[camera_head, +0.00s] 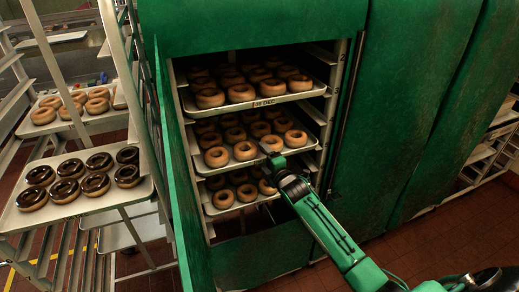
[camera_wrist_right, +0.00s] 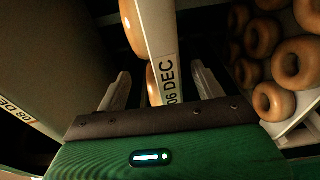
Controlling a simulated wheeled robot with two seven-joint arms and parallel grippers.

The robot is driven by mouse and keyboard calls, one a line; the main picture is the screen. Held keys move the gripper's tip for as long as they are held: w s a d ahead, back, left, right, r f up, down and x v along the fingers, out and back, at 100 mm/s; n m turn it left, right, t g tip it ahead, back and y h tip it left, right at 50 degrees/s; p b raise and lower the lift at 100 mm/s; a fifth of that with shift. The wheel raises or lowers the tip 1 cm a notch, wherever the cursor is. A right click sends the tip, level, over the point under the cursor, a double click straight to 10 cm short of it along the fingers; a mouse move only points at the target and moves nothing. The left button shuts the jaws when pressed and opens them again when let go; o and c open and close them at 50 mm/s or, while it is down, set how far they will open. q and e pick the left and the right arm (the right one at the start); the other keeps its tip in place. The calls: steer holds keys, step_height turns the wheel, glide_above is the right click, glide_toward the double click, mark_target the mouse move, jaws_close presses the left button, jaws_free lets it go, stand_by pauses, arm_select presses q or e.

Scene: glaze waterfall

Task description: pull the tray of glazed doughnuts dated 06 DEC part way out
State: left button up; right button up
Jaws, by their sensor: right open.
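The tray dated 06 DEC (camera_head: 229,167) is the middle one of the stacked doughnut trays inside the green cabinet. Its rim and 06 DEC label show in the right wrist view (camera_wrist_right: 160,42). My right gripper (camera_head: 267,148) is at the front rim of this tray, where it hides the label in the head view. In the right wrist view the fingers (camera_wrist_right: 160,80) are open, one on each side of the labelled rim. Glazed doughnuts (camera_head: 245,151) sit on the tray. My left gripper is not in view.
A tray labelled 08 DEC (camera_head: 232,107) is above, and another doughnut tray (camera_head: 226,210) is below. A green door (camera_head: 180,190) stands open at the left. A rack with a tray of dark-glazed doughnuts (camera_head: 140,190) is further left. Red floor is clear in front.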

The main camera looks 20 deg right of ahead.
steer(key=shift+w+a+p, duration=0.15)
steer(key=shift+w+p, duration=0.2)
steer(key=shift+w, duration=1.3)
jaws_close()
